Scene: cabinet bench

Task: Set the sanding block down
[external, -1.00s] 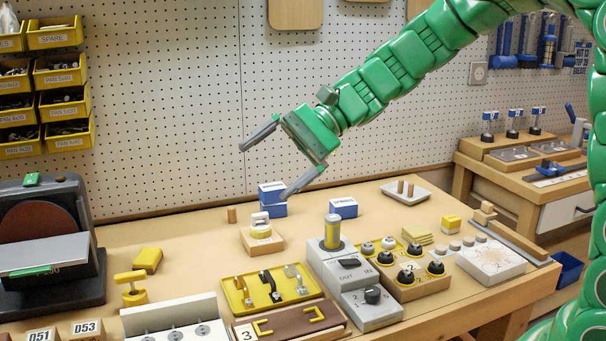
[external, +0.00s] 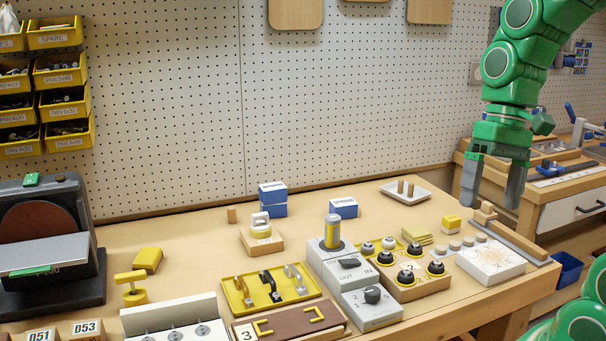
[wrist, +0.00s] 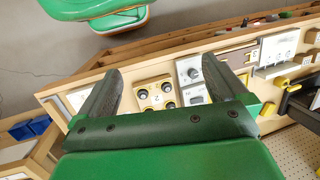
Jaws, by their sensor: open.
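My gripper (external: 490,201) is open and points down over the right end of the bench, with nothing between its fingers. Its two fingers also show spread in the wrist view (wrist: 161,70). I cannot tell for sure which piece is the sanding block. One candidate is the small yellow block (external: 451,222) on the right part of the bench, left of my gripper, beside a stack of tan sheets (external: 416,236). Another is the larger yellow block (external: 148,259) on the left. Both rest on the bench, apart from my gripper.
The rear middle of the bench (external: 390,212) has free room.

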